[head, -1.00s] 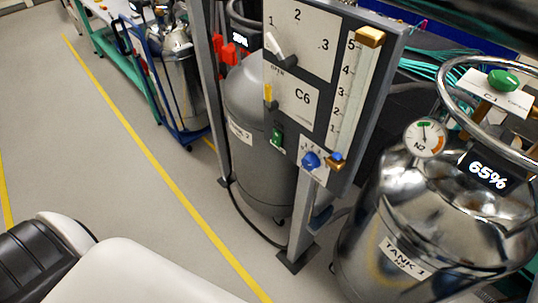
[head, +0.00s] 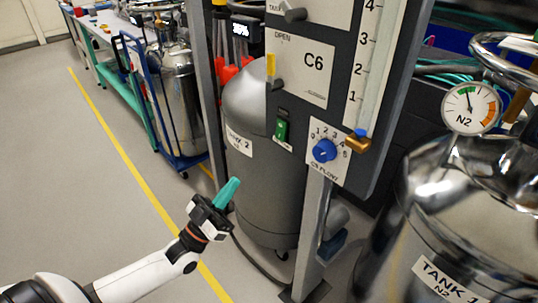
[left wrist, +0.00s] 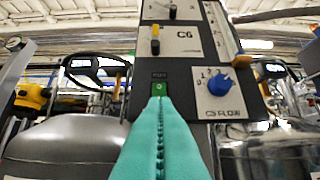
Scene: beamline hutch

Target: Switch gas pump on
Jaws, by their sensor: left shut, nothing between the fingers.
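The switch also shows in the left wrist view (left wrist: 159,88), just above the fingertips. My left gripper (head: 230,190) has teal fingers shut with nothing between them. In the head view it is below and to the left of the switch, apart from it. In the left wrist view the shut fingers (left wrist: 160,105) point up at the switch and hide the panel below it. My right gripper is in neither view.
A blue flow knob (head: 324,150) sits right of the switch; a yellow-marked valve lever (head: 275,76) is above it. Grey Tank 2 (head: 262,165) stands behind the panel post, shiny Tank 1 (head: 440,220) to the right. The floor at left is clear.

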